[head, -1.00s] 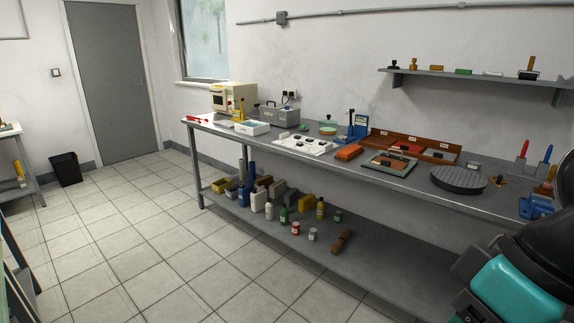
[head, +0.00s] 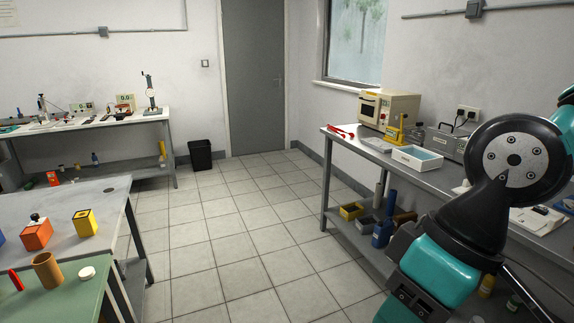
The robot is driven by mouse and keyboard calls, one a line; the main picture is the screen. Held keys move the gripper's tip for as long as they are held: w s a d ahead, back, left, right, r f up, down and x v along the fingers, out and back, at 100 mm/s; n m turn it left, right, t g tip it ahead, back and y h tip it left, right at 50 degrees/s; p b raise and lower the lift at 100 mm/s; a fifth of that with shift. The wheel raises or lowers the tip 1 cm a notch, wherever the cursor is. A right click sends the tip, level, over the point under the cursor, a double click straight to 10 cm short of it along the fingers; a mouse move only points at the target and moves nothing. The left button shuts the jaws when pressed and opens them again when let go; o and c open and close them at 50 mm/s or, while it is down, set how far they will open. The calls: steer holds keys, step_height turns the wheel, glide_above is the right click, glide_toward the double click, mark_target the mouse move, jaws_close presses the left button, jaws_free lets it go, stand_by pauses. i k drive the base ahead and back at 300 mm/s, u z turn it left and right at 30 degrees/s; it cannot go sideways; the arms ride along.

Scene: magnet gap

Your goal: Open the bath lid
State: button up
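A grey box (head: 443,145) with a dark handle on top stands on the right bench, against the wall below a power socket. It may be the bath, with its lid looking closed, but I cannot be sure at this distance. My arm hides its right end. A white tray with a light blue inside (head: 417,158) stands in front of it. My gripper is out of view; only black and teal links of my arm show at the right, in front of the bench.
A cream oven-like device (head: 389,110) and a yellow tool (head: 394,131) stand left of the grey box. Red tongs (head: 339,131) lie at the bench's far end. Tables with blocks and instruments are at left. The tiled floor (head: 235,230) between is clear.

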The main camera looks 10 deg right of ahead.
mark_target(447, 128)
steer(key=z, duration=0.05)
steer(key=i, duration=2.15)
steer(key=z, duration=0.8)
steer(key=i, duration=1.35)
steer(key=z, duration=0.5)
